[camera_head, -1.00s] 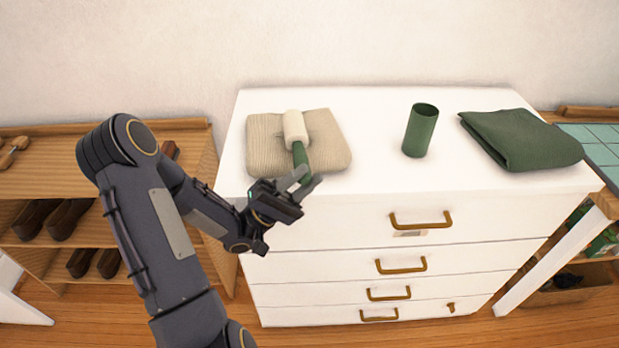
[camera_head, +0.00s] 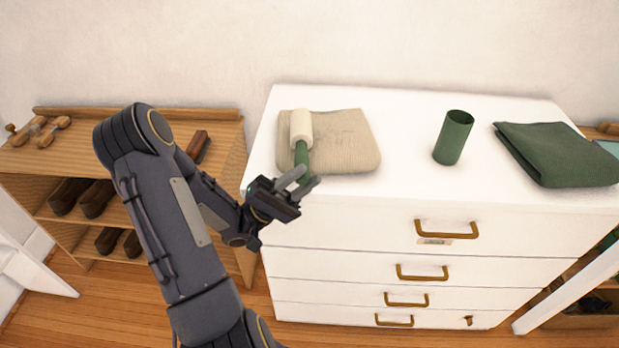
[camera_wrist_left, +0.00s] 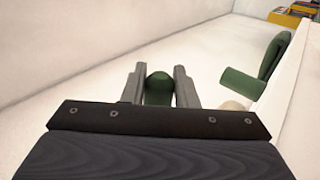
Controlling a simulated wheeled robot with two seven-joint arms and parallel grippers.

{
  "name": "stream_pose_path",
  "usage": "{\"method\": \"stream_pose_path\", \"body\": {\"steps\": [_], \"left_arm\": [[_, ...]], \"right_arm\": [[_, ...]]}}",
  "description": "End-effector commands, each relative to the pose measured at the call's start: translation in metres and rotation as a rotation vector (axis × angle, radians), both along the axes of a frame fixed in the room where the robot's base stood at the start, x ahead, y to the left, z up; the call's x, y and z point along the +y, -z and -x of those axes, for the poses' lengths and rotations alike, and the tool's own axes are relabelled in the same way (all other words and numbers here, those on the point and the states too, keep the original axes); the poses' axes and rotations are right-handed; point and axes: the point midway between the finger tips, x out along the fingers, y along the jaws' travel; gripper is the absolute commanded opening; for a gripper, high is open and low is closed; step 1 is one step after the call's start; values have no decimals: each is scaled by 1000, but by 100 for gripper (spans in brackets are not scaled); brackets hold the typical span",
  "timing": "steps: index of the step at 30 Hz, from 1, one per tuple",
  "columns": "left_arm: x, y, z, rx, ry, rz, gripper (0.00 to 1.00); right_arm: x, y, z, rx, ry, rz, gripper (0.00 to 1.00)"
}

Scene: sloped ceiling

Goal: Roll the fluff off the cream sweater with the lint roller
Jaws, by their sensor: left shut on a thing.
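The folded cream sweater (camera_head: 345,140) lies on the left part of the white dresser top, with faint grey specks on its upper middle. The lint roller (camera_head: 301,128) has a cream head and a green handle. Its head rests over the left part of the sweater. My left gripper (camera_head: 298,184) is shut on the green handle at the dresser's front edge. In the left wrist view the handle end (camera_wrist_left: 159,88) sits between the two grey fingers. My right gripper is not in view.
A green cylindrical cup (camera_head: 453,138) stands right of the sweater. A folded green cloth (camera_head: 560,153) lies at the dresser's right. The white dresser top (camera_head: 410,175) is clear between them. A wooden shoe shelf (camera_head: 90,150) stands at left.

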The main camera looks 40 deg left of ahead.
Motion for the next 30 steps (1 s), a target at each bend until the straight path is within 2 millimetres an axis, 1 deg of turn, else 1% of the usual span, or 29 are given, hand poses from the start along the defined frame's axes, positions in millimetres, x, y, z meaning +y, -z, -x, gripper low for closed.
{"method": "stream_pose_path", "body": {"steps": [9,15,20,30], "left_arm": [[19,1,14,-1,-4,-1,0],[24,2,19,0,-1,0,0],[21,2,16,1,1,0,0],[0,0,1,1,4,-1,0]], "right_arm": [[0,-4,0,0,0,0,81],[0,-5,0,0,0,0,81],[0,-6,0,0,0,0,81],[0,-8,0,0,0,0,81]]}}
